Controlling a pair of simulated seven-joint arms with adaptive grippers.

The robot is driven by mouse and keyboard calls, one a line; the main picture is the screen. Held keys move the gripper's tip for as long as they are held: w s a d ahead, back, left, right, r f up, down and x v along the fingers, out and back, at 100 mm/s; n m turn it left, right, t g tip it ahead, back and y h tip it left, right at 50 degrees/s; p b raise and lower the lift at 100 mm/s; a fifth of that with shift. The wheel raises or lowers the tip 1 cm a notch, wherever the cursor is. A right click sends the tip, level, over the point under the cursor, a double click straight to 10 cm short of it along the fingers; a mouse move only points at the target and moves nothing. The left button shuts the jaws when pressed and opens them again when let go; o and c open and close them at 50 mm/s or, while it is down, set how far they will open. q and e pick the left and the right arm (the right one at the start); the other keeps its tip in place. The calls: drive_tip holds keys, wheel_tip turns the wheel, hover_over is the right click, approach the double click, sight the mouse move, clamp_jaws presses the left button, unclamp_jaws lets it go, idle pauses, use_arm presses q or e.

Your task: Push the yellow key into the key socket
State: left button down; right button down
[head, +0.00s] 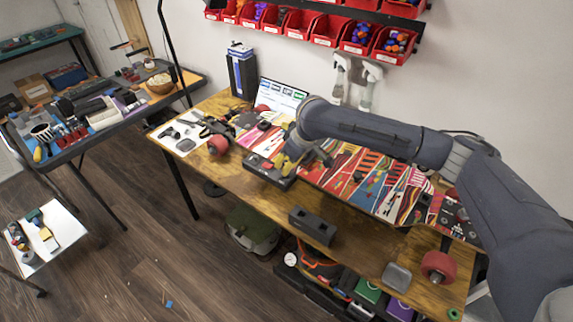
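A dark box (268,174) lies at the front edge of the wooden table, against the left part of the colourful board (370,182). A small yellow piece (283,159), which looks like the key, shows at the box's top beside my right gripper (290,168). My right arm reaches in from the right over the board, and its gripper is pointed down at the box. The fingertips are small and partly hidden, so I cannot tell whether they touch or hold the yellow piece. The socket opening cannot be made out. My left gripper is not in view.
A black slotted block (312,226) and a grey block (397,277) lie near the table's front edge. Red wheels (438,267) stick out at the board's right. A laptop (282,97) stands behind. Red bins (327,30) hang on the wall.

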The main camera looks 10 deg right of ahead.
drive_tip(key=shift+f, duration=1.7)
idle(3.0)
drive_tip(key=c, duration=0.9)
unclamp_jaws()
drive_tip(key=shift+r, duration=1.6)
drive_tip(key=shift+r, duration=2.95)
